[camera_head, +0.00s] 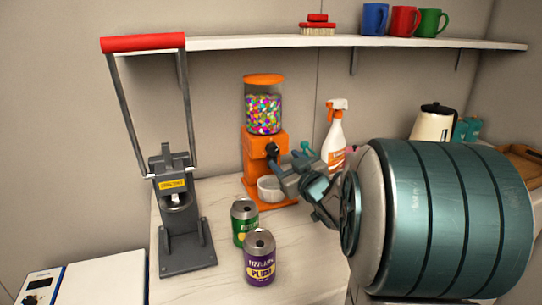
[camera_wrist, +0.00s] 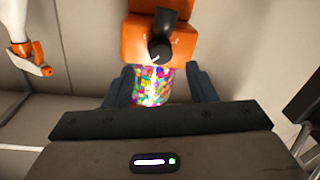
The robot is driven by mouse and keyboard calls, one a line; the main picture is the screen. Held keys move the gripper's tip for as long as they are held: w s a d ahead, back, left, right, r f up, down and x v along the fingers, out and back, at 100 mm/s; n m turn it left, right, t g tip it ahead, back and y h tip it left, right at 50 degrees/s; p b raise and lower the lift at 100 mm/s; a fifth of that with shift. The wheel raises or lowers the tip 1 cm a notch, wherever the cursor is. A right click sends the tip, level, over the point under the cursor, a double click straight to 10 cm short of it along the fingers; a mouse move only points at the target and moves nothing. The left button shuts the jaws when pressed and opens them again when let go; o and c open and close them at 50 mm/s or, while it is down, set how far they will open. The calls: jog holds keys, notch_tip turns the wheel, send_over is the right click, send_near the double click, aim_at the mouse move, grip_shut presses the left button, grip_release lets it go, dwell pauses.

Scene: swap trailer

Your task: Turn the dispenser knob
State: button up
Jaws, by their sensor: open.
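The orange dispenser (camera_head: 258,143) stands on the counter, with a clear jar of coloured candies under an orange lid. Its black knob (camera_head: 272,150) is on the front of the body, and a white bowl (camera_head: 268,190) sits below. My gripper (camera_head: 284,166) is right in front of the dispenser, close to the knob. In the wrist view the dispenser appears upside down. The knob (camera_wrist: 161,48) is beyond the open fingers of my gripper (camera_wrist: 162,80), roughly centred between them. Nothing is held. I cannot tell whether a finger touches the knob.
A grey can crusher (camera_head: 185,255) with a red handle stands left. Green (camera_head: 244,222) and purple (camera_head: 260,258) cans stand in front of the dispenser. A spray bottle (camera_head: 335,135) stands right of it. A shelf (camera_head: 230,43) with mugs runs above.

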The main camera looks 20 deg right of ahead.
aim_at(275, 152)
jog(key=w, duration=0.5)
jog(key=shift+a, duration=0.25)
jog(key=shift+s, duration=0.1)
jog(key=c, duration=1)
